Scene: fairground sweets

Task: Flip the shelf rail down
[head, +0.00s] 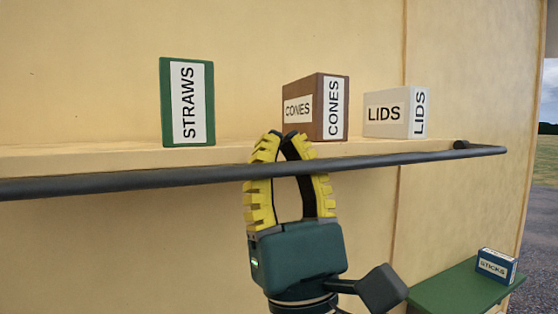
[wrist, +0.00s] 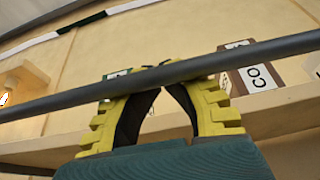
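The shelf rail (head: 400,160) is a long dark bar along the front of the wooden shelf (head: 100,157), raised at about the shelf edge's height. In the wrist view the rail (wrist: 60,101) crosses the picture diagonally. My gripper (head: 282,137) points upward at the rail, its yellow fingers drawn together at the tips. The rail passes in front of the fingers in both views, with the tips showing above it. The gripper (wrist: 159,64) holds nothing between its fingers. Whether the fingers touch the rail I cannot tell.
On the shelf stand a green STRAWS box (head: 187,102), a brown CONES box (head: 315,107) and a white LIDS box (head: 396,112). A SICKS- or STICKS-labelled blue box (head: 496,265) sits on a green surface (head: 455,289) at lower right. The wall below the shelf is clear.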

